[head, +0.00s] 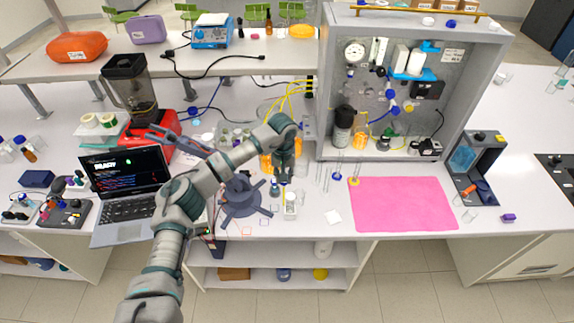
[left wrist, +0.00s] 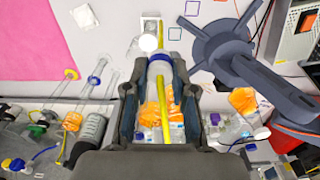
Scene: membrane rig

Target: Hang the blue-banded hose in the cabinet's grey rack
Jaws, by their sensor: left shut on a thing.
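My left gripper (head: 284,180) points down over the bench, left of the pink mat. In the left wrist view its fingers (left wrist: 155,105) are shut on a yellow hose (left wrist: 164,105). A blue band (left wrist: 158,60) shows around a pale piece just beyond the fingertips; I cannot tell whether it is part of the hose. The cabinet (head: 492,70) stands open at the back right. Yellow hoses (head: 292,92) hang by a grey strip (head: 309,122) at its left side, which looks like the rack; its details are too small to tell. My right gripper is not in view.
A dark legged stand (head: 243,197) is just left of my gripper, and a small white bottle (head: 290,207) is just below it. The mat is clear. A laptop (head: 125,190) sits left.

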